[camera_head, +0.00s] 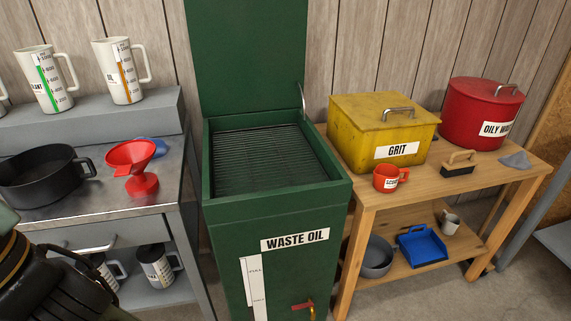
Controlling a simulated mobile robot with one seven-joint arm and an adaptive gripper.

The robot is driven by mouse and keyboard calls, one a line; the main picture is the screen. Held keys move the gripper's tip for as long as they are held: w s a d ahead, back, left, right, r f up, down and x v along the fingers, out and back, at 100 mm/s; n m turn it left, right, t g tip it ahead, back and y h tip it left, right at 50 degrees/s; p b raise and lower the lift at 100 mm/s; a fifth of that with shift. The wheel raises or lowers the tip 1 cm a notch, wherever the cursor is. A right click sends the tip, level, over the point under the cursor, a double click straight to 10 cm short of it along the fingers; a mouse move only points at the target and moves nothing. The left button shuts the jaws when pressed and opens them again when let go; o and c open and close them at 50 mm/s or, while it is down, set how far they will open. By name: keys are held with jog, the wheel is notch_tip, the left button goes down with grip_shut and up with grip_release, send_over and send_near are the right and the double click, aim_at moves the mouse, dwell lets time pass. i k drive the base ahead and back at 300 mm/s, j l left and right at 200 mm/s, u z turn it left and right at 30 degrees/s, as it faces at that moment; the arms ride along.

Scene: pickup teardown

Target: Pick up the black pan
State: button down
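The black pan (38,178) sits on the metal worktop at the left. It is round and deep, with a loop handle on its right side. My arm shows at the lower left, in front of the worktop and below the pan. The end of my gripper is not clearly visible, so its fingers and anything between them cannot be made out.
A red funnel (135,165) stands right of the pan, with a blue item behind it. A wooden bench (470,185) stands at right.

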aim_at(39, 176)
jog(key=u, duration=1.45)
